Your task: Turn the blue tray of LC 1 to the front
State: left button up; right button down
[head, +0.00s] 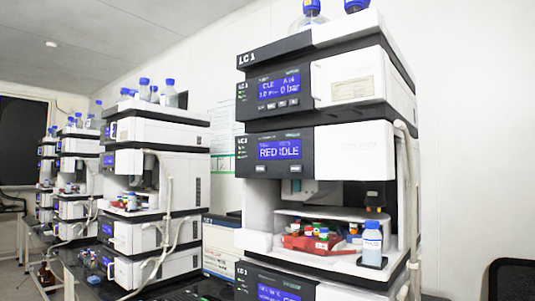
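The LC 1 stack (325,140) stands large at the right, its front facing me at an angle. Its open bay holds a red tray (296,243) at the front, with several vials capped in green, red, orange and other colours. The display (279,150) above the bay reads "RED IDLE". Neither of my grippers is in view.
A bottle with a blue cap (372,240) stands at the bay's right front, beside the red tray. A pale tube (411,200) hangs down the stack's right side. More similar stacks (157,180) recede to the left. A dark chair back (512,279) shows at lower right.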

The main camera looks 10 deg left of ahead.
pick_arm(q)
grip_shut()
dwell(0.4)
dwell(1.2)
